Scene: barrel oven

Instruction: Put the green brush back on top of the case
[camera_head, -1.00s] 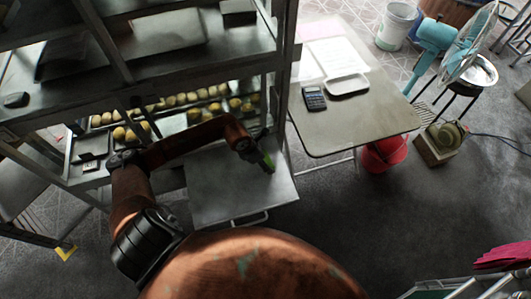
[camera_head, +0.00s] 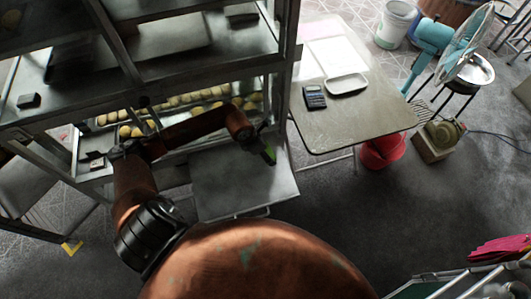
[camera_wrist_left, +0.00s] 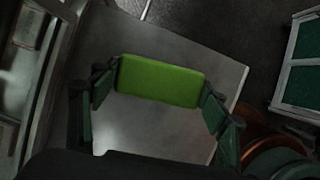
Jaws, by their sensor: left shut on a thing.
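The green brush (camera_head: 269,155) is held between the fingers of my left gripper (camera_head: 263,147). In the left wrist view the brush (camera_wrist_left: 160,81) lies crosswise, with a dark green finger pad at each end. My left gripper (camera_wrist_left: 158,92) is shut on it. The brush is over the grey metal top of what looks like the case (camera_head: 225,187), near its right side. That top also shows below the brush in the wrist view (camera_wrist_left: 150,130). I cannot tell whether the brush touches it. My right gripper is not in view.
A metal rack (camera_head: 190,50) with trays of round buns (camera_head: 130,130) stands behind and left of my arm.

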